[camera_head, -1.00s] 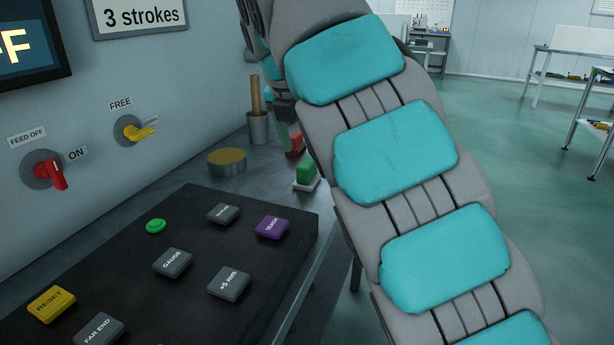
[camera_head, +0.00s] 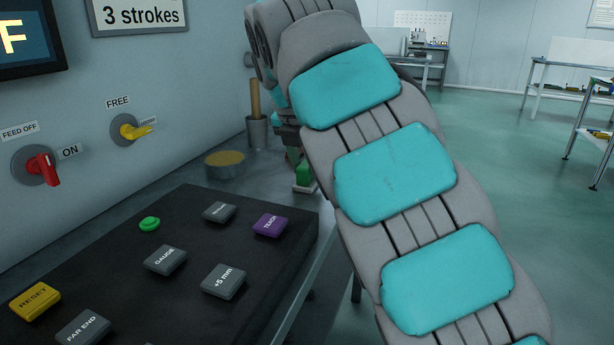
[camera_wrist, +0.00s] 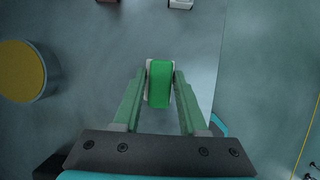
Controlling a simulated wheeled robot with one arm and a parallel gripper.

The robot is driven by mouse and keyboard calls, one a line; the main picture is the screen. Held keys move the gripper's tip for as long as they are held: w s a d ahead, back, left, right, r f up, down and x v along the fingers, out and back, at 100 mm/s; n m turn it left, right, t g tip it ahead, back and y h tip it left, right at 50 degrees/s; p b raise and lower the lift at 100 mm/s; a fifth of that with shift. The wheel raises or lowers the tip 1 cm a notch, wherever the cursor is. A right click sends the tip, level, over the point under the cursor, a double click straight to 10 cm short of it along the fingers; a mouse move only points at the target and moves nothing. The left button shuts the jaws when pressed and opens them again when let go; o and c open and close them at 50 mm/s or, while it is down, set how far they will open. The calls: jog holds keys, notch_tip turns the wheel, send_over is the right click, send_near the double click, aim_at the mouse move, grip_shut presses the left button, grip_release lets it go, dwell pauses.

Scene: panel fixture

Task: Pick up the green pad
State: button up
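The green pad (camera_wrist: 159,84) is a green block on a pale base. In the wrist view it lies between the tips of my gripper's (camera_wrist: 160,80) two green fingers. The fingers stand apart on either side of it, and thin strips of the pale base show at its sides. I cannot tell whether either finger touches it. In the head view the green pad (camera_head: 303,174) stands on the bench near its right edge, just under my gripper (camera_head: 294,156). My arm hides part of the gripper there.
A round tin with a yellow top (camera_head: 225,160) and a cup holding a wooden handle (camera_head: 256,98) stand left of the pad. A black button console (camera_head: 190,255) is in front. The panel wall carries a red switch (camera_head: 43,169) and a yellow switch (camera_head: 130,128).

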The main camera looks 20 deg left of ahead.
aim_at(307, 163)
grip_shut()
jog(key=shift+r, duration=0.15)
dwell(0.4)
jog(key=shift+r+p, duration=0.35)
jog(key=shift+r, duration=0.4)
notch_tip(307, 163, up, 2)
jog(key=shift+p, duration=0.9)
jog(key=shift+s+d+f+b, duration=0.1)
jog(key=shift+s+d+b, duration=0.45)
jog(key=shift+s+d, duration=0.25)
jog(key=s+d+r+b, duration=0.1)
jog(key=s+d+b, duration=0.1)
jog(key=s+d, duration=0.7)
jog(key=shift+s+d+r, duration=0.2)
jog(key=shift+d+r, duration=0.05)
jog(key=shift+d, duration=0.3)
